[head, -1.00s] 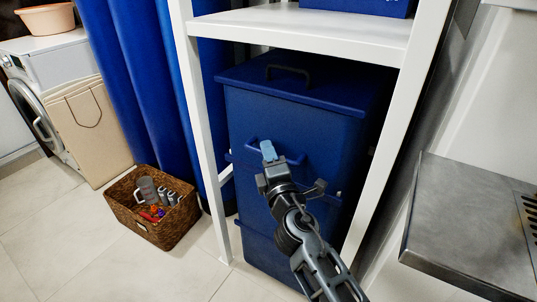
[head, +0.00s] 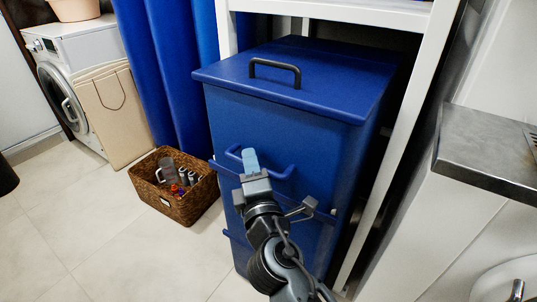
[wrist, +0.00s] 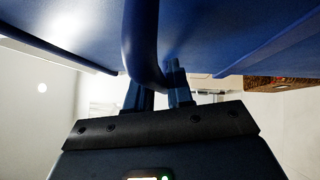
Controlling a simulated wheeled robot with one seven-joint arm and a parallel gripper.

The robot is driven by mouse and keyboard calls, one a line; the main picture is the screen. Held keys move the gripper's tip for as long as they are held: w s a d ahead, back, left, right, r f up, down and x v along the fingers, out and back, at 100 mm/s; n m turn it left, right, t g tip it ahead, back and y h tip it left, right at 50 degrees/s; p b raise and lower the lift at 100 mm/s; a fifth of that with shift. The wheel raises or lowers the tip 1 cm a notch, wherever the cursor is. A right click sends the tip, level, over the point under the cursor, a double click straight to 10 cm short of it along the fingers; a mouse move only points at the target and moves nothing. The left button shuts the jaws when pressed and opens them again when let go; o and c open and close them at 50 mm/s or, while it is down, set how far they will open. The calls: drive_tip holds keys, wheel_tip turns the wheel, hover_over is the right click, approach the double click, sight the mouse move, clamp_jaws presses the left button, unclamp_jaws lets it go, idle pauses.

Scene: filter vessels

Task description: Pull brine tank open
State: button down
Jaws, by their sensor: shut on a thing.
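The brine tank (head: 300,135) is a tall blue box with a flat lid and a black lid handle (head: 275,70). It stands at the white shelf frame, with its front part out past the posts. A blue bar handle (head: 284,172) runs across its front. My gripper (head: 250,165) is shut on this front handle near its left part. In the wrist view my gripper (wrist: 158,85) has its fingers around the blue handle bar (wrist: 142,45), close against the blue front. The fingers partly hide the handle in the head view.
A wicker basket (head: 178,205) with small items stands on the floor left of the tank, close to it. A blue curtain (head: 165,80) hangs behind. A metal counter (head: 490,150) juts out at right. Open tiled floor (head: 60,220) lies at the left front.

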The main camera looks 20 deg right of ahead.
drive_tip(key=s+a+b, duration=0.1)
drive_tip(key=s+a, duration=0.5)
drive_tip(key=a, duration=0.2)
drive_tip(key=shift+s+a+b, duration=0.2)
drive_tip(key=shift+a+b, duration=0.1)
drive_tip(key=shift+b, duration=0.1)
drive_tip(key=shift+f, duration=0.1)
drive_tip(key=c, duration=1.1)
unclamp_jaws()
drive_tip(key=s, duration=0.5)
drive_tip(key=s+a+f, duration=0.1)
drive_tip(key=s, duration=0.1)
drive_tip(key=shift+s+a, duration=0.1)
drive_tip(key=shift+s, duration=0.2)
